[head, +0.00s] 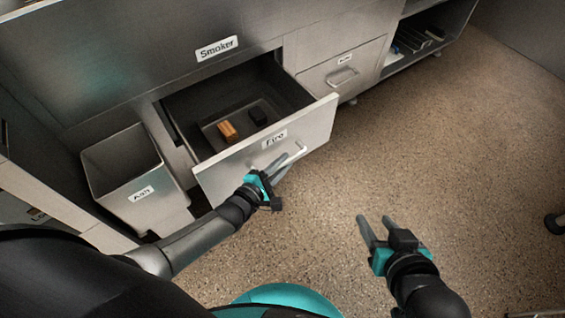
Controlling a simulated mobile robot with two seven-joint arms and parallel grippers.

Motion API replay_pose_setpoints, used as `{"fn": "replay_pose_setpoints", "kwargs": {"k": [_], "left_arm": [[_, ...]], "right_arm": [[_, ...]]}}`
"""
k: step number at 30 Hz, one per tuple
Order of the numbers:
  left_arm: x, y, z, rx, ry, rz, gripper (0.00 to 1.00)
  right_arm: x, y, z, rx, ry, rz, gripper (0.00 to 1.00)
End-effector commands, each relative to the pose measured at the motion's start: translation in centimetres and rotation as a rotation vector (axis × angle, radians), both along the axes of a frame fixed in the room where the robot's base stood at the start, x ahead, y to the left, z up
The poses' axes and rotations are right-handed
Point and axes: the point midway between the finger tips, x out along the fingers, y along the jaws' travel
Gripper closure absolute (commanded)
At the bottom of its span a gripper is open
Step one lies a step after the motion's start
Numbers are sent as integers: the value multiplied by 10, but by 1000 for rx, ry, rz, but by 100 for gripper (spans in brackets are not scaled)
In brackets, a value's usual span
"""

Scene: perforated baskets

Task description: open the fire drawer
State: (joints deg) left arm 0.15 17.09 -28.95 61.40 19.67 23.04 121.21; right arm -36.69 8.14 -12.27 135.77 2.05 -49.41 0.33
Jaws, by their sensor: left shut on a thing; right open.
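The metal drawer labelled "Fire" (238,160) stands pulled out from the cabinet below the "Smoker" label. The fingers partly hide the handle. My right gripper (373,231) is open and empty over the floor, to the right of the drawer and apart from it.
An open metal bin labelled "Ash" (141,193) stands left of the drawer. A closed drawer (341,78) with a handle is to the right. An open shelf (425,45) is at the upper right.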

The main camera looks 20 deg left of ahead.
Motion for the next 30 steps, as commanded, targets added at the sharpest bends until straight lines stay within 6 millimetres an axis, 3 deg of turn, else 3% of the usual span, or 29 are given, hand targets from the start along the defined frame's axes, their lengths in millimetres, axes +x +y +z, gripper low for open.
{"fn": "replay_pose_setpoints", "kwargs": {"k": [26, 30], "left_arm": [[0, 0, 0, 1, 0, 0, 100], [-7, -7, 0, -1, 2, -1, 100]], "right_arm": [[0, 0, 0, -1, 0, -1, 50], [-1, -5, 1, -16, 26, -4, 50]]}}
